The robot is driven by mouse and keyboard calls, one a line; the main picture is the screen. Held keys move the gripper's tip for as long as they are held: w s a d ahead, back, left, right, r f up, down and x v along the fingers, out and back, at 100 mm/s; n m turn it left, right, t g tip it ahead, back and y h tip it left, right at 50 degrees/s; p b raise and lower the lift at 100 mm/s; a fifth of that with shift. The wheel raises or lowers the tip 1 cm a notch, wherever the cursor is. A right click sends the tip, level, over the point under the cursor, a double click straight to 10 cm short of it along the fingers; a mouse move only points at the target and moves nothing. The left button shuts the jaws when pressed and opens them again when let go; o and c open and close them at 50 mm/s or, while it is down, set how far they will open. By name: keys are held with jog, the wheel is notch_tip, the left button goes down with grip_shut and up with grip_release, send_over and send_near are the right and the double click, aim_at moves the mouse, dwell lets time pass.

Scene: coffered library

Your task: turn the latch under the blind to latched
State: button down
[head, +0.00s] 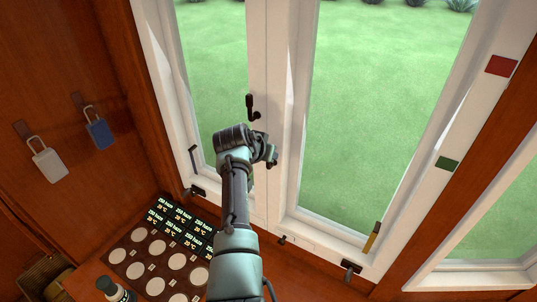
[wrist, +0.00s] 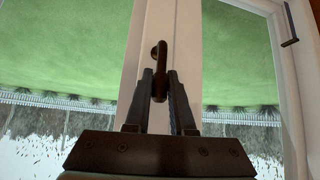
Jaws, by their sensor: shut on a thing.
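My gripper (head: 272,160) is at the white middle post of the window; the wrist view shows its two dark fingers (wrist: 163,95) closed on a dark latch handle (wrist: 160,62). The handle's mount is on the white frame, and its free end lies between the fingertips. In the head view my own arm and gripper mostly hide this handle. A second dark handle (head: 251,107) sits higher on the same post, clear of my gripper. No blind is visible, so I cannot tell which handle belongs under it.
Blue (head: 99,130) and grey (head: 48,160) padlock-shaped objects hang on the left wall. A panel of white discs (head: 178,261) and a dark bottle (head: 116,289) are lower left. Red (head: 501,65) and green (head: 447,163) patches mark the right frame. A brass handle (head: 372,236) is lower right.

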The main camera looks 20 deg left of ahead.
jog(key=c, duration=0.8)
grip_release()
jog(key=shift+o, duration=0.2)
jog(key=b+v, duration=0.1)
jog(key=v, duration=1.2)
